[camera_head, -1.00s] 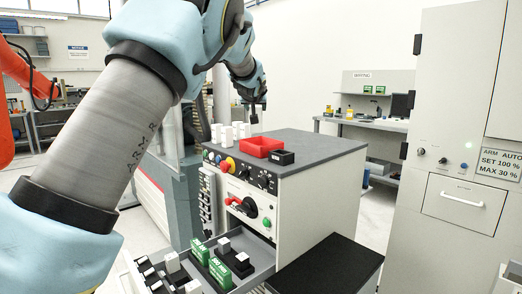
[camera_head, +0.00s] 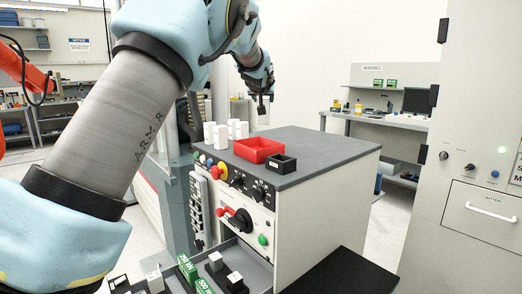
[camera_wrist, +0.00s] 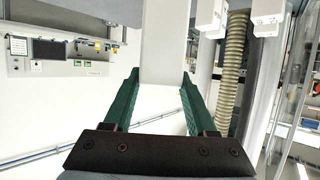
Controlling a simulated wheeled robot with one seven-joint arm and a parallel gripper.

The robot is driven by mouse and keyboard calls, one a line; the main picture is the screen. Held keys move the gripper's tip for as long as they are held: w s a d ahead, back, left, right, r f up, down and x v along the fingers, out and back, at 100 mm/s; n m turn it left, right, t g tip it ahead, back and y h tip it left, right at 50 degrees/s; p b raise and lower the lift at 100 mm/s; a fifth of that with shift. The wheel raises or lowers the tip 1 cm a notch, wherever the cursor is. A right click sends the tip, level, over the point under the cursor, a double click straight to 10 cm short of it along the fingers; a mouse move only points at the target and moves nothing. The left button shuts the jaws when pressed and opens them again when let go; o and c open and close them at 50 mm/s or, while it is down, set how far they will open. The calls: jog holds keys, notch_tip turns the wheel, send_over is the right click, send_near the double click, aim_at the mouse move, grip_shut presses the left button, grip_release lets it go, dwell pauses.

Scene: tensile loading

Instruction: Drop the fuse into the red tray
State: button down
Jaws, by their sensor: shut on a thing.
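My gripper (camera_head: 264,95) is above the top of the grey cabinet, higher than the red tray (camera_head: 258,149) and apart from it. In the wrist view its two green fingers (camera_wrist: 162,88) are shut on a white block, the fuse (camera_wrist: 164,45). In the head view the fuse (camera_head: 263,115) hangs pale below the fingers against the white wall. The red tray is a shallow open box on the cabinet top. I see nothing inside it, though its near wall hides part of its floor.
Several white blocks (camera_head: 220,138) stand upright left of the tray, close to it. A small black open box (camera_head: 281,164) sits to its front right. The cabinet top (camera_head: 325,150) is clear to the right.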

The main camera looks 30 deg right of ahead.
jog(key=shift+f+b, duration=1.85)
jog(key=shift+f, duration=1.1)
jog(key=shift+c, duration=0.6)
grip_release()
jog(key=shift+s, duration=0.1)
jog(key=b+v, duration=0.4)
jog(key=v, duration=0.6)
jog(key=shift+s+a, duration=0.2)
jog(key=shift+a, duration=0.1)
jog(key=shift+r, duration=0.1)
